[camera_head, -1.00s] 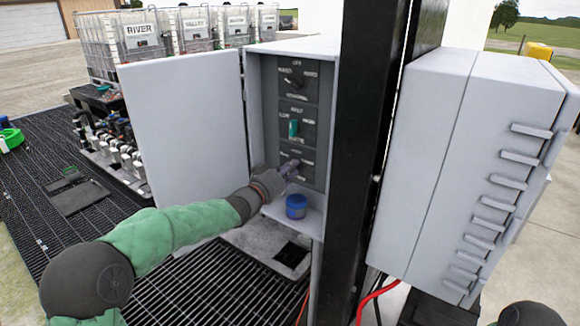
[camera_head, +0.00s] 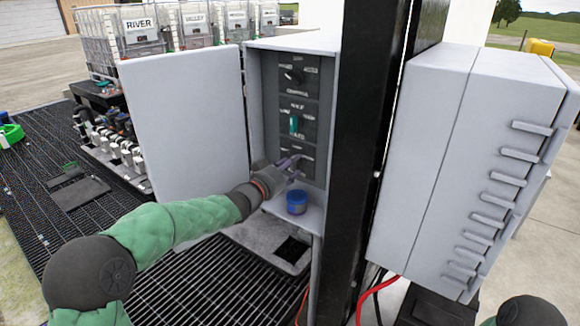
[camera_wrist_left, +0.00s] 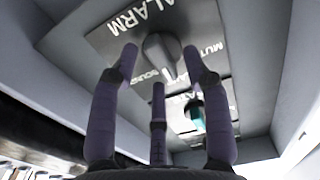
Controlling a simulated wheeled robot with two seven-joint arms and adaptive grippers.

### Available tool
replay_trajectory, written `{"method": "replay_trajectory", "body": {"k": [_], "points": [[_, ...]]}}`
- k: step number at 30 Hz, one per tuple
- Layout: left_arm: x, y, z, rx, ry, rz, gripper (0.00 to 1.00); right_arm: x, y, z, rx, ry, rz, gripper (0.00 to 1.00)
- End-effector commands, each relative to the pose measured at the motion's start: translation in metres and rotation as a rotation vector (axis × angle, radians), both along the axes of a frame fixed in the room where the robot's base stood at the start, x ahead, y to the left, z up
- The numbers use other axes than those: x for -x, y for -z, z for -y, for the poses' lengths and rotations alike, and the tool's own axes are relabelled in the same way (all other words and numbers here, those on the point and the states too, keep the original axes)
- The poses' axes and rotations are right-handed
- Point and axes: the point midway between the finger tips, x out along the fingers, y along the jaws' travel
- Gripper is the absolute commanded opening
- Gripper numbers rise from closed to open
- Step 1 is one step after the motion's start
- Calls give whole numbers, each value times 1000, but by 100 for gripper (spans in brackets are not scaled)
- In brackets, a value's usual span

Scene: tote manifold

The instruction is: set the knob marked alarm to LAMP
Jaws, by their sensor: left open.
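The alarm knob (camera_wrist_left: 160,52) is a dark knob on a grey plate marked ALARM, seen in the left wrist view. MUTE is partly readable to its right and SOUND below it; other lettering is covered by my fingers. My left gripper (camera_wrist_left: 160,62) is open, its fingers spread around the knob with no clear contact visible. In the head view, my left gripper (camera_head: 292,166) is at the lowest plate of the control box (camera_head: 256,130) and covers the alarm knob there. My right gripper is out of view.
A green knob (camera_head: 293,124) and a black knob (camera_head: 292,77) sit above the alarm plate. A blue jar (camera_head: 297,203) stands on the shelf below. The open door (camera_head: 185,130) is left of the box, a black post (camera_head: 362,150) right.

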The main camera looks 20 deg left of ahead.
Motion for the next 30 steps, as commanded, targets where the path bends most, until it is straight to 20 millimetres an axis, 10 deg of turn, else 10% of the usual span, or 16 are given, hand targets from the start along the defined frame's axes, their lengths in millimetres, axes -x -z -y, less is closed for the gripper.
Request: {"method": "replay_trajectory", "body": {"k": [30], "points": [[112,0,-41,0,0,-1,48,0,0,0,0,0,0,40]]}}
